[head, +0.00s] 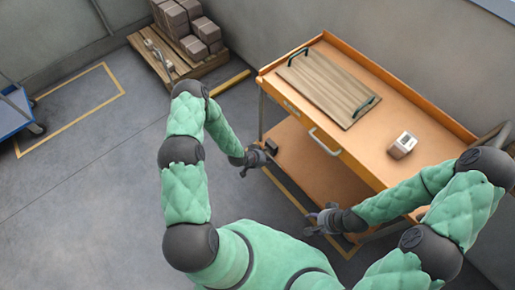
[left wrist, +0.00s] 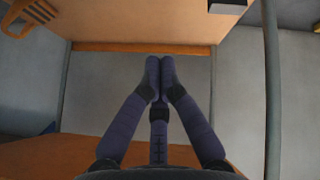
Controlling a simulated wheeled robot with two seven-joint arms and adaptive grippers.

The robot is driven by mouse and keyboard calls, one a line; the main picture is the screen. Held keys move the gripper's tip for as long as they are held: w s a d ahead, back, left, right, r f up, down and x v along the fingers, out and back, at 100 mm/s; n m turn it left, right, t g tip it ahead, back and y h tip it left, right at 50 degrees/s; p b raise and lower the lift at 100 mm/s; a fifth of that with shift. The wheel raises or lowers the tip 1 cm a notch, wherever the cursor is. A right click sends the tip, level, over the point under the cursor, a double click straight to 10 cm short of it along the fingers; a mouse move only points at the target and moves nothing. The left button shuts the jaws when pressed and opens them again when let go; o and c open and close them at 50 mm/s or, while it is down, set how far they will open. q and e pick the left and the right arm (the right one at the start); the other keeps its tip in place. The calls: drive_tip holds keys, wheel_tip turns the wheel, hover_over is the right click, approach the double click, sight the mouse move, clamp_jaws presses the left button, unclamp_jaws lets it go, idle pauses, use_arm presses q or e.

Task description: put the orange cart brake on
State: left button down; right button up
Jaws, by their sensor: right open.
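The orange cart (head: 330,140) stands at the right in the head view, with a top tray, a drawer with a pale handle and a lower shelf (head: 305,160). I cannot make out its brake or wheels for certain. My left gripper (head: 245,172) is beside the cart's left end, near the lower shelf. In the left wrist view its fingers (left wrist: 160,68) meet at the tips with nothing seen between them. Orange panels (left wrist: 145,20) and a slotted orange piece (left wrist: 35,14) show ahead. My right gripper (head: 313,224) is open and empty in front of the cart.
A ribbed wooden board (head: 328,87) with dark handles and a small white-topped box (head: 402,145) lie on the cart top. A pallet with boxes (head: 187,25) stands behind; a blue cart (head: 15,112) is far left. Floor at left is clear.

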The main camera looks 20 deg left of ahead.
use_arm(q)
drive_tip(key=w+a+f+m+t, duration=0.1)
drive_tip(key=w+a+f+t, duration=0.1)
drive_tip(key=a, duration=0.4)
drive_tip(key=w+a+f+m+t, duration=0.1)
drive_tip(key=w+a+f+m, duration=0.1)
drive_tip(key=w+a+f, duration=0.2)
drive_tip(key=shift+w+a+f+t+b, duration=0.2)
drive_tip(key=shift+w+a+t+b, duration=0.2)
drive_tip(key=shift+w+a, duration=0.45)
drive_tip(key=shift+a, duration=0.1)
drive_tip(key=w+f+b, duration=0.1)
drive_tip(key=f, duration=0.1)
drive_tip(key=w+d+f+b, duration=0.1)
drive_tip(key=f+b, duration=0.1)
drive_tip(key=f, duration=0.1)
drive_tip(key=w+d+f+b, duration=0.1)
drive_tip(key=w+f+b, duration=0.1)
drive_tip(key=f, duration=0.1)
drive_tip(key=shift+d+f, duration=0.1)
